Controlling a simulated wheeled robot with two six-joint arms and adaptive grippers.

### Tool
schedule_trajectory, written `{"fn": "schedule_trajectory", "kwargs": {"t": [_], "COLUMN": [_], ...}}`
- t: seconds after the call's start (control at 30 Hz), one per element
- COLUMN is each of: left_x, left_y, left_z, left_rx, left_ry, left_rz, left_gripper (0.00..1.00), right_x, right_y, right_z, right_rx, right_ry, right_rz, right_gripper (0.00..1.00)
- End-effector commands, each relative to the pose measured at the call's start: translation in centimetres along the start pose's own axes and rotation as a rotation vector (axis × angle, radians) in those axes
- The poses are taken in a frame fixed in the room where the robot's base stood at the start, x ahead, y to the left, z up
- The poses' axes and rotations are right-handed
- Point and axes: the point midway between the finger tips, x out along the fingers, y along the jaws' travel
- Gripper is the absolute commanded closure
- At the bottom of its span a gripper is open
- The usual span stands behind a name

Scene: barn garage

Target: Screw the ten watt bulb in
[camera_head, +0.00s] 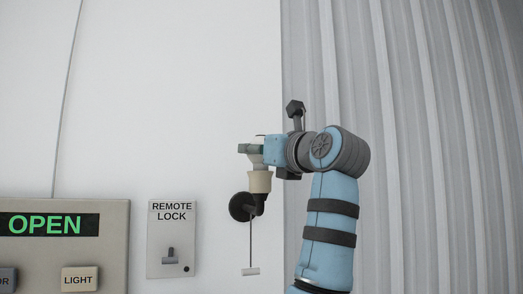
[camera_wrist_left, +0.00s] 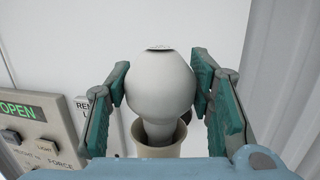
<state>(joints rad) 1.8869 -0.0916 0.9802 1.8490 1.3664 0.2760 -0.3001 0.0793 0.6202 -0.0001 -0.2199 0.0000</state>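A white bulb (camera_wrist_left: 160,85) stands upright in the wrist view, its narrow neck down in the mouth of a cream socket (camera_wrist_left: 169,148). My left gripper (camera_wrist_left: 160,82) has one teal finger on each side of the bulb's round part, and both pads appear to touch it. In the head view, my left gripper (camera_head: 252,149) reaches the bulb (camera_head: 257,159) from the right, above the cream socket (camera_head: 260,182). The fingers hide most of the bulb there. The thread inside the socket is hidden, and no wattage marking is readable. My right gripper is not in view.
The socket sits on a dark round wall mount (camera_head: 238,207) with a pull cord and small white handle (camera_head: 250,271) below. Left are a remote lock plate (camera_head: 172,225) and an OPEN control panel (camera_head: 115,240). Corrugated wall (camera_head: 440,120) stands right. The white wall above is bare.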

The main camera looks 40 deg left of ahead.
Motion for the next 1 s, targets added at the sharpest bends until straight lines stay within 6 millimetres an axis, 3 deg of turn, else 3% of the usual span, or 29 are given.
{"fn": "schedule_trajectory", "kwargs": {"t": [0.17, 0.37, 1.0], "left_x": [0.0, -0.1, 0.0], "left_y": [0.0, 0.1, 0.1], "left_z": [0.0, -0.4, -0.5], "left_rx": [-0.001, -0.015, -0.075], "left_ry": [0.0, 0.0, 0.002], "left_rz": [-0.003, -0.077, -0.492], "left_gripper": [0.68, 0.68, 0.68], "right_x": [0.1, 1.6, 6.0], "right_y": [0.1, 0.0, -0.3], "right_z": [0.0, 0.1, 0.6], "right_rx": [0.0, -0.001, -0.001], "right_ry": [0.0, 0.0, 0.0], "right_rz": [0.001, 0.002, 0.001], "right_gripper": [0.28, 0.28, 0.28]}}
